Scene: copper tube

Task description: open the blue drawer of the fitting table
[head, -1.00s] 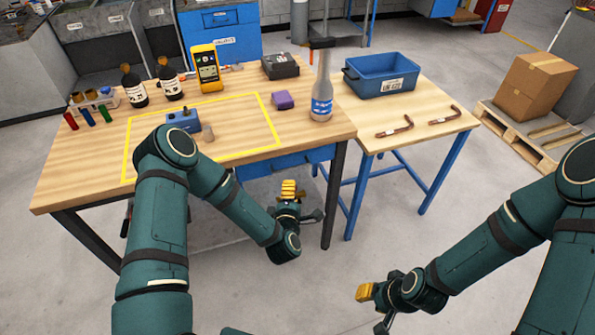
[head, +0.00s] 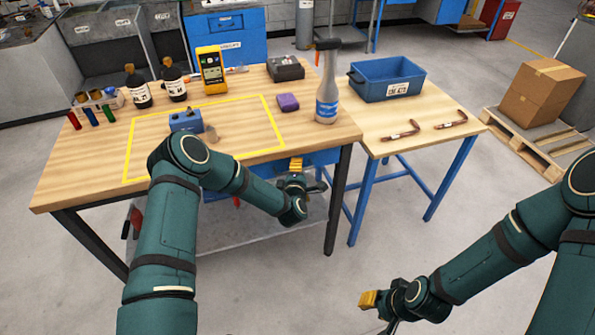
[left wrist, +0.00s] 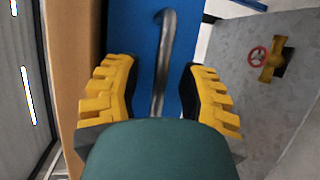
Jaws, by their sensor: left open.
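The blue drawer (head: 325,157) sits under the right part of the fitting table (head: 80,170), mostly hidden behind my left arm in the head view. In the left wrist view the blue drawer front (left wrist: 187,30) fills the middle, with a grey metal bar handle (left wrist: 164,60) on it. My left gripper (head: 295,168) is in front of the drawer. Its yellow fingers (left wrist: 160,92) are open, one on each side of the handle. Contact with the handle cannot be told. My right gripper (head: 368,300) is low over the floor, away from the tables; its opening is unclear.
On the fitting table stand a spray bottle (head: 327,90), a yellow meter (head: 211,70), dark bottles (head: 137,88) and a purple block (head: 288,102). A side table with a blue bin (head: 387,80) and copper tubes (head: 400,132) adjoins it. The floor in front is clear.

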